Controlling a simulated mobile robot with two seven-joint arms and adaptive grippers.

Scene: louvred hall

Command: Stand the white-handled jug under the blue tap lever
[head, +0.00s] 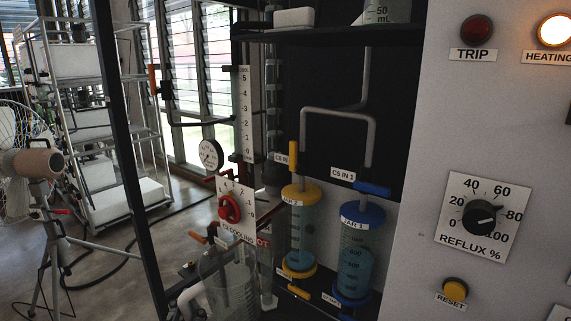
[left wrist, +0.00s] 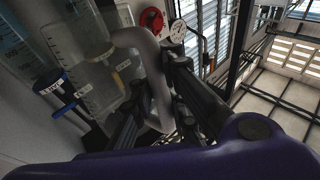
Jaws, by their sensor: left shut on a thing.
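The clear graduated jug (head: 228,278) is upright at the bottom centre of the head view, left of the yellow-capped vessel. Its white handle (head: 188,300) is on its left side. In the left wrist view the jug (left wrist: 85,75) and pale handle (left wrist: 150,70) are close. My left gripper (left wrist: 157,100) has its dark fingers around the handle and is shut on it. A blue tap lever (head: 353,301) sits below the blue-capped vessel (head: 356,250), to the right of the jug. Another blue lever (head: 372,188) is on top of that vessel. My right gripper is not in view.
A yellow-capped vessel (head: 300,235) with a yellow lower lever (head: 298,291) stands between jug and blue vessel. A dark upright post (head: 135,160) is at the left. The panel (head: 500,130) bounds the right. A red knob (head: 229,208) is above the jug.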

